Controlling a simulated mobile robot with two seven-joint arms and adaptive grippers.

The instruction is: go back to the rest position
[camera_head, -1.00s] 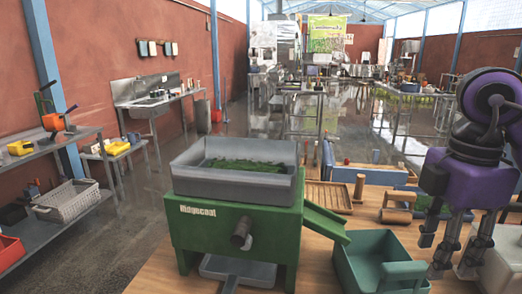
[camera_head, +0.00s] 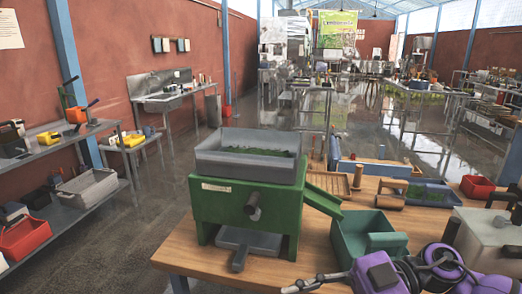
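A purple and grey arm of mine lies low at the bottom right. Dark finger parts of my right gripper (camera_head: 312,283) show at the bottom edge, left of the purple body. They are partly cut off, so I cannot see whether they are apart. They appear to hold nothing visible. My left gripper is out of view. The green powder filler machine (camera_head: 247,208) stands on the wooden table (camera_head: 185,245). Its grey hopper (camera_head: 245,172) holds green material, and a green chute slopes to its right.
A green open bin (camera_head: 362,238) stands below the chute, close behind my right arm. A pale lidded box (camera_head: 490,245), a red tray (camera_head: 478,186) and a blue tray (camera_head: 430,195) sit to the right. Shelves (camera_head: 70,205) line the left. Floor between is clear.

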